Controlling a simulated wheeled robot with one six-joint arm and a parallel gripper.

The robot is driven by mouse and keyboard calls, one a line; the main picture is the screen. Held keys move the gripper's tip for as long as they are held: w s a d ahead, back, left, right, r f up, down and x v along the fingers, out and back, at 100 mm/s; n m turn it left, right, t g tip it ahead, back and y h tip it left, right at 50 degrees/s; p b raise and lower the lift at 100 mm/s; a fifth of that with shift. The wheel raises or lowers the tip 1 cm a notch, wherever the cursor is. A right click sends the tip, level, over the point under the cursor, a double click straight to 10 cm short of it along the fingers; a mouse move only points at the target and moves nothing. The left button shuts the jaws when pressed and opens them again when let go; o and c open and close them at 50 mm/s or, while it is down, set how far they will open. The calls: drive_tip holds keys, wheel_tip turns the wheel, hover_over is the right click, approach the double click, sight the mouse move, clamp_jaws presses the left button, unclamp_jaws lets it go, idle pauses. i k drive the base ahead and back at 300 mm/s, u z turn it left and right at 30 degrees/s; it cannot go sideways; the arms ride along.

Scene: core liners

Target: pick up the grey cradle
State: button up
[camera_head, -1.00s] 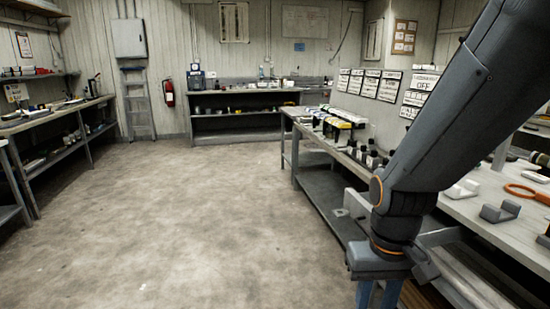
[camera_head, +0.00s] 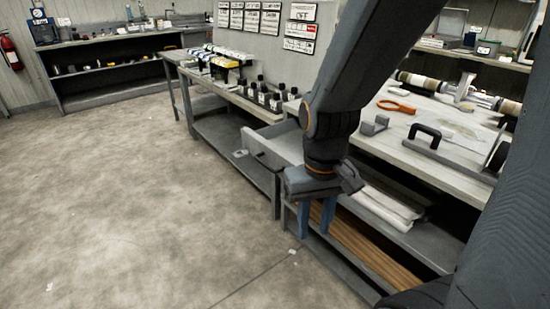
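The grey cradle (camera_head: 375,125) is a small U-shaped block with two raised ends. It sits on the pale bench top (camera_head: 405,155), just right of my forearm and near an orange-handled tool. My gripper (camera_head: 316,221) hangs pointing down in front of the bench's front edge, lower and left of the cradle. Its two blue fingers are apart with nothing seen between them. The cradle is clear of my gripper and not touched by it.
Orange-ringed tool (camera_head: 397,107), a board with a black handle (camera_head: 424,138) and long cylinders (camera_head: 425,83) lie on the bench. An open drawer (camera_head: 272,146) juts out left of my gripper. Black-capped bottles (camera_head: 262,96) stand farther left. The floor (camera_head: 130,200) at left is clear.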

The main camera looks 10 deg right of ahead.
sight(380, 123)
drive_tip(key=u, duration=0.5)
drive_tip(key=k, duration=0.65)
drive_tip(key=u, duration=0.35)
drive_tip(key=i, duration=1.15)
drive_tip(key=z, duration=1.4)
drive_tip(key=i, duration=0.95)
drive_tip(key=z, duration=1.05)
